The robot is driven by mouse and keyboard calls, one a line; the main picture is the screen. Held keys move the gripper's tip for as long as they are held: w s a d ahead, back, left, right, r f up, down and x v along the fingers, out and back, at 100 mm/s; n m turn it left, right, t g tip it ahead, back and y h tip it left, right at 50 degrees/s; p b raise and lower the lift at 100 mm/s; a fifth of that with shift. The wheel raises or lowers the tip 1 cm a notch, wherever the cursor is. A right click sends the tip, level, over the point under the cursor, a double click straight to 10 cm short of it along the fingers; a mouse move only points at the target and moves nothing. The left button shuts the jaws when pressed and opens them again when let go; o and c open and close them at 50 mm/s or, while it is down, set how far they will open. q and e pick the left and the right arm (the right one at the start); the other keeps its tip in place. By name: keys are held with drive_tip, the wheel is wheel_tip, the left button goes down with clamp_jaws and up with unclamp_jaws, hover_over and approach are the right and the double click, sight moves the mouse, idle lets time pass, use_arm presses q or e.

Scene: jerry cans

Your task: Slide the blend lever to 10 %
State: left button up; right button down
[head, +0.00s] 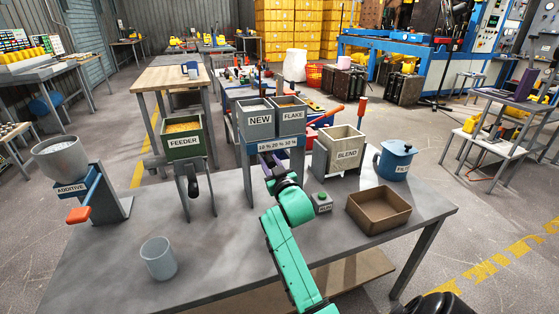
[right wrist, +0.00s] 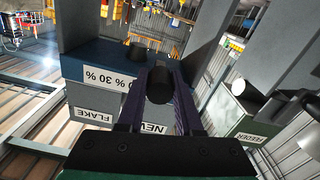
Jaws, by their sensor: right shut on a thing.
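The blue lever panel (head: 281,143) with a white 10 %, 20 %, 30 % scale sits under the NEW bin (head: 257,119) and the FLAKE bin (head: 290,115). My right gripper (head: 268,166) is in front of the panel's left part in the head view. In the right wrist view its two fingers (right wrist: 161,75) are shut on a dark round knob (right wrist: 160,87), which I take as the blend lever. The wrist view is upside down; the scale label (right wrist: 107,77) shows 30 % and 20 %, with the 10 % end hidden by the fingers. I cannot tell the lever's exact setting.
A FEEDER bin (head: 184,140) stands left of the panel. A pale cup (head: 158,259) stands front left. The table's front middle is clear.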

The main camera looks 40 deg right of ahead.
drive_tip(key=shift+w+a+f, duration=0.1)
drive_tip(key=shift+w+a, duration=0.05)
drive_tip(key=shift+a, duration=0.3)
drive_tip(key=shift+d, duration=0.1)
drive_tip(key=c, duration=0.9)
unclamp_jaws()
drive_tip(key=o, duration=0.3)
use_arm(q)
drive_tip(key=shift+w, duration=0.1)
drive_tip(key=shift+r, duration=0.1)
